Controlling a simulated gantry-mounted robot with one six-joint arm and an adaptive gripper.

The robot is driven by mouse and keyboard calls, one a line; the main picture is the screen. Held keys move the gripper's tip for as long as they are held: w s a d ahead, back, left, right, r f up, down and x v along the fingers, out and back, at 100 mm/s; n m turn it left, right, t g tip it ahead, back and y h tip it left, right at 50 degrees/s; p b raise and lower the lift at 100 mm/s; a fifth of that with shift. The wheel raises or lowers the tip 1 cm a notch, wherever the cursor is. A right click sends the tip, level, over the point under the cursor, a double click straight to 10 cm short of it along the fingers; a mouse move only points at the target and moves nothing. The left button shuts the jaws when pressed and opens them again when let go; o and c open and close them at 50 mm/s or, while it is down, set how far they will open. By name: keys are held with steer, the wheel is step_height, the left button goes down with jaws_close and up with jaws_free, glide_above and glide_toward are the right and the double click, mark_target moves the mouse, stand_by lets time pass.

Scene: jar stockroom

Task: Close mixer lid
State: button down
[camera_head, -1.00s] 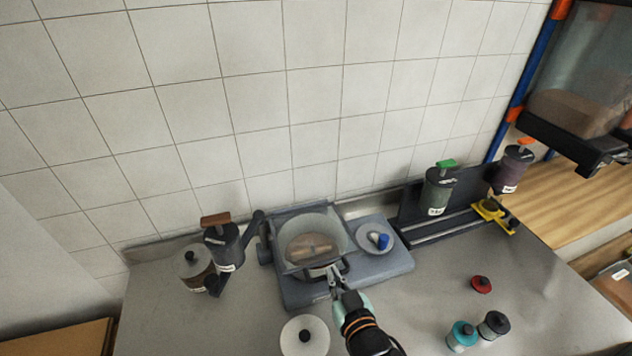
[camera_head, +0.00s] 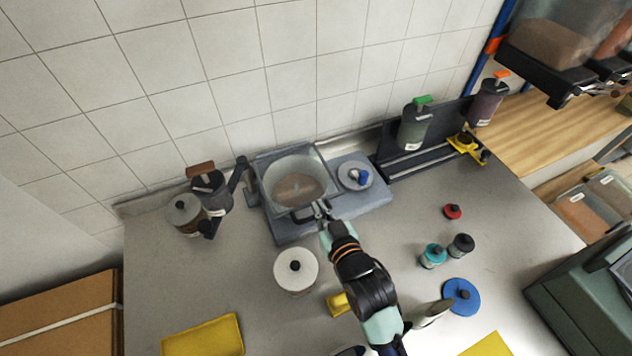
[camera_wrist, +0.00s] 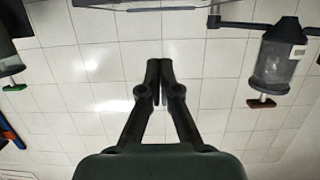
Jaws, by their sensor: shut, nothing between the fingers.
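The mixer (camera_head: 278,232) is a blue-grey base at the back of the counter, against the tiled wall. Its clear, grey-framed lid (camera_head: 296,165) lies over the bowl area, with brownish contents showing through. I cannot tell whether the lid is fully down. My gripper (camera_head: 319,208) is at the lid's front edge, by a dark handle-like part; contact is unclear. In the wrist view my gripper (camera_wrist: 160,64) is shut, its fingertips together and empty. The front of the bowl is largely hidden.
A round grey dish (camera_head: 352,176) with a blue piece sits on the mixer's right side. Jars with a brown handle (camera_head: 208,190) and a black knob (camera_head: 185,214) stand left. A white-lidded jar (camera_head: 296,268) is in front; a green-handled jar (camera_head: 414,126) stands on the dark rack.

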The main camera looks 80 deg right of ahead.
steer(key=s+a+f+b, duration=0.3)
steer(key=s+a+f, duration=0.2)
steer(key=a, duration=0.2)
stand_by(0.3)
steer(key=w+a, duration=0.1)
steer(key=w, duration=0.1)
steer(key=w+a+r+n+t+y, duration=0.1)
steer(key=w, duration=0.1)
steer(key=w+a+r+n+y, duration=0.1)
steer(key=w, duration=0.1)
steer(key=shift+w+r+t, duration=0.1)
steer(key=shift+w+t, duration=0.05)
steer(key=shift+t, duration=0.15)
steer(key=w+a+r+n+t+y, duration=0.2)
steer(key=w+a+r+n+y, duration=0.2)
steer(key=w+a, duration=0.55)
steer(key=w+a+r+n+y, duration=0.2)
steer(key=w+a+r+y, duration=0.1)
steer(key=a, duration=0.6)
steer(key=w+a+r+n+y, duration=0.2)
steer(key=a+r+n+y, duration=0.1)
steer(key=a, duration=0.6)
step_height(320, 180, up, 14)
steer(key=p, duration=1.4)
steer(key=shift+d+p, duration=0.15)
steer(key=shift+p, duration=0.25)
